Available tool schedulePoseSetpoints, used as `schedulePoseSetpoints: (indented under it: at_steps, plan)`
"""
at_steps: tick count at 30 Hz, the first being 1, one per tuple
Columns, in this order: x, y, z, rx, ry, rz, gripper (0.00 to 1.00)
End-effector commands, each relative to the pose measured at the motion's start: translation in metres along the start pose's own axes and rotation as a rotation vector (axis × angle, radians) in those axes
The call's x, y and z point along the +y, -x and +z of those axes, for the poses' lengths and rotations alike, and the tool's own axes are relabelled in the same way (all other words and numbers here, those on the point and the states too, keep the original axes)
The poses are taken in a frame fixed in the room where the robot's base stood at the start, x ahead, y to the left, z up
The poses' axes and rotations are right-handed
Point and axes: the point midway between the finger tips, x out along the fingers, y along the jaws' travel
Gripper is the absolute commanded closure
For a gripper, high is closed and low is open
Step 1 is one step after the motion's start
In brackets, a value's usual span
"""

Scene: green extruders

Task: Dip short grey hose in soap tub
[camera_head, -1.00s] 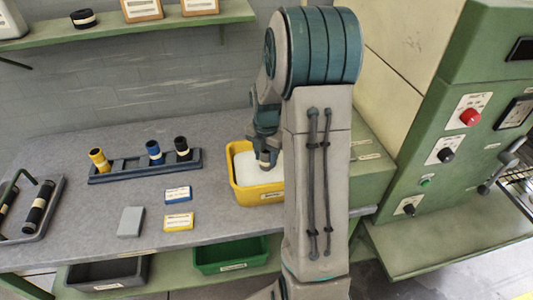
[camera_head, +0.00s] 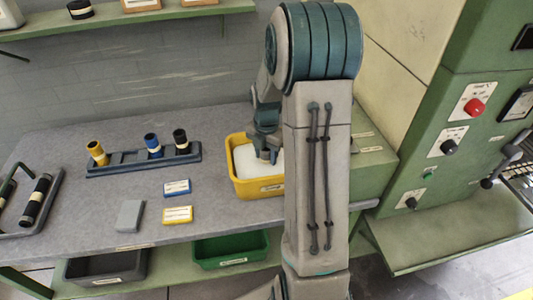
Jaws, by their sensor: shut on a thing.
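The soap tub (camera_head: 237,183) is a yellow bin filled with white soap, standing on the grey bench at the middle of the view. My gripper (camera_head: 268,152) points down over the right part of the tub. It is shut on the short grey hose (camera_head: 266,157), a small dark grey piece that is mostly hidden by the fingers. The hose's lower end is at or very close to the white soap; I cannot tell how deep it sits. My arm hides the tub's right side.
A dark rack (camera_head: 130,166) holds a yellow, a blue and a black hose upright. Blue (camera_head: 177,187) and yellow (camera_head: 178,214) boxes and a grey block (camera_head: 129,216) lie on the bench. A tray (camera_head: 33,210) is at left. A green control cabinet (camera_head: 450,140) stands at right.

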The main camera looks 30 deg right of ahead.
Motion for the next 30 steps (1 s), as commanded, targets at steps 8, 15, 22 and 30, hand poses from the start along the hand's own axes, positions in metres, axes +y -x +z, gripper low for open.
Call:
schedulePoseSetpoints:
  at_steps: [8,15,22,30]
  plan:
    - [0.000,0.000,0.000,0.000,0.000,0.000,0.90]
    - [0.000,0.001,0.000,0.000,0.000,0.000,0.90]
    - [0.000,0.016,0.001,-0.001,0.000,0.001,0.90]
    - [0.000,0.044,0.000,-0.001,0.000,0.001,0.90]
